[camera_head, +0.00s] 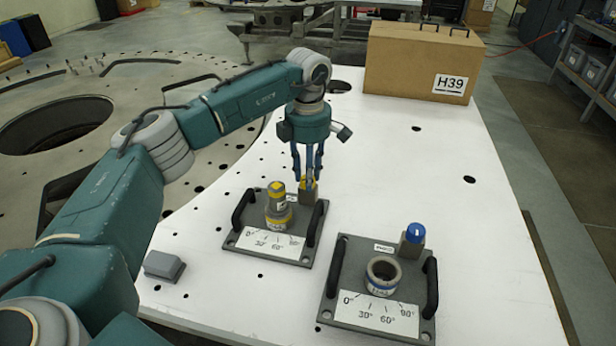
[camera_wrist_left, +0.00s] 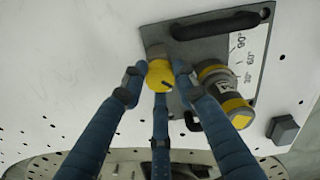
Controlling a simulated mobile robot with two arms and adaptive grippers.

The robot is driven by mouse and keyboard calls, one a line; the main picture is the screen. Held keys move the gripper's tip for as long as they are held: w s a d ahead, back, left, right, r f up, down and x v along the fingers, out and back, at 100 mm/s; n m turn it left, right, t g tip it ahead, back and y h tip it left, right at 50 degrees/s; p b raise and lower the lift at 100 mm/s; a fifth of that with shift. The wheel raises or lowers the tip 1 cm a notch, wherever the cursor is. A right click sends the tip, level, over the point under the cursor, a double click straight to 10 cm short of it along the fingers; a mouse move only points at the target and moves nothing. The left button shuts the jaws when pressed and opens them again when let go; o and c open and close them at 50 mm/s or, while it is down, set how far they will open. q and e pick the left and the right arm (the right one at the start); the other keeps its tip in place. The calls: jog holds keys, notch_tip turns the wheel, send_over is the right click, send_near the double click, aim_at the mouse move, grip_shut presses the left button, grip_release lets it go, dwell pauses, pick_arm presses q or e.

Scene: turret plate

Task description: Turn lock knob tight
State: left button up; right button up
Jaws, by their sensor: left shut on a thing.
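The yellow lock knob (camera_wrist_left: 160,75) sits on a small block at the corner of the left grey plate, and shows partly between the fingers in the head view (camera_head: 308,183). My left gripper (camera_head: 308,176) comes down from above with its blue fingers shut around the knob; the fingers also close in on it in the wrist view (camera_wrist_left: 158,80). The left plate (camera_head: 262,249) carries a grey and yellow cylinder (camera_head: 277,207), a dial label and two black handles. My right gripper is not in view.
A second plate (camera_head: 343,285) at the right holds an open ring socket (camera_head: 382,275) and a blue knob (camera_head: 415,233). A cardboard box (camera_head: 418,62) marked H39 stands at the back. A small grey block (camera_head: 163,265) lies left of the plates. The white table (camera_head: 400,160) is bare between.

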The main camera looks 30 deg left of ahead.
pick_arm(q)
jog(key=m, duration=0.4)
jog(key=shift+m+b, duration=0.3)
jog(key=shift+m, duration=2.3)
jog(key=o, duration=1.1)
jog(key=shift+o, duration=0.2)
notch_tip(320, 180, up, 12)
jog(key=shift+s, duration=0.15)
